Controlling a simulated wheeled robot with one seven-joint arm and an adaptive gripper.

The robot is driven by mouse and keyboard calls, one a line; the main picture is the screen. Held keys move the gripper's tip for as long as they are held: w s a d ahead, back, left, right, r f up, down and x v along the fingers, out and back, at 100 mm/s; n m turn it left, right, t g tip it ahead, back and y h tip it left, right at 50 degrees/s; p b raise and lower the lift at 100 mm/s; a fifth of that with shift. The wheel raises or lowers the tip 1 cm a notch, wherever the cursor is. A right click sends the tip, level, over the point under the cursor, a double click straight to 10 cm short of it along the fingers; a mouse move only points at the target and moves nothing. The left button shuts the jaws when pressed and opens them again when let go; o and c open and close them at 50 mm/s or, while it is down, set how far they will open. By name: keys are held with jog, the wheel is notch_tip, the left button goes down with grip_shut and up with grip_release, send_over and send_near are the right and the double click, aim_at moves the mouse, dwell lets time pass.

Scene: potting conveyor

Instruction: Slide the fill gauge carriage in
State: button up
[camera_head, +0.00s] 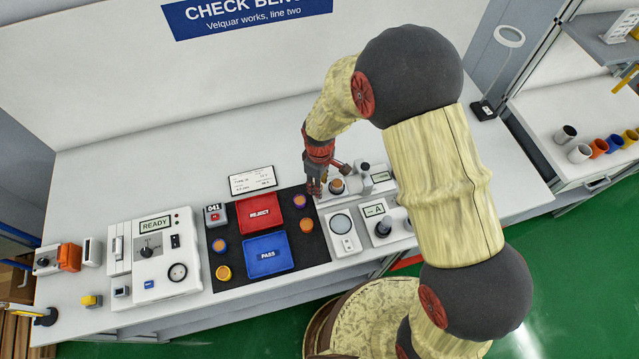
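What looks like the fill gauge (381,185) is a pale grey device with a small display, at the middle right of the bench. A cup with an orange-brown top (337,186) stands on its left part, and a dark-topped post (363,169) rises behind. I cannot make out the carriage for certain; my arm covers part of the device's right side. My gripper (314,188), red with dark fingers, points down at the left end of this device, beside the cup. Whether it touches anything, or is open or shut, is too small to tell.
A black mat (218,258) left of the gripper holds a red REJECT tray (260,198), a blue PASS tray (267,240) and several small cups. A device with a round lens (341,224) stands in front. A READY panel (155,252) is at left. The rear bench is mostly clear.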

jog(key=shift+c, duration=1.1)
grip_shut()
